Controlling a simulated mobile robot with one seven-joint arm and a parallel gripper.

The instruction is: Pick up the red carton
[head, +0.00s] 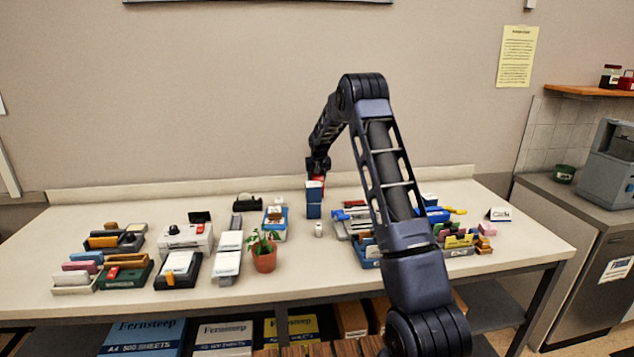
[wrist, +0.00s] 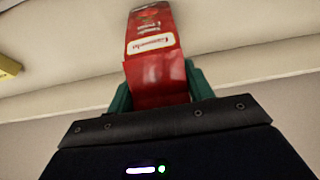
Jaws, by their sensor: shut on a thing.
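The red carton (wrist: 150,45) has a white label and fills the middle of the wrist view. My gripper (wrist: 158,80) is shut on it, with one green finger on each side of its near end. In the head view, a small patch of the red carton (head: 319,179) shows at my gripper (head: 317,172), near the back of the table. A blue box stack (head: 314,208) stands in front and hides most of the carton there. I cannot tell whether the carton touches the table or the stack.
The long table (head: 330,262) holds several desk trays and files on both sides. A potted plant (head: 264,258) and a small white item (head: 318,229) stand near the middle. The table's back ledge (head: 150,187) runs along the wall. The front middle is clear.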

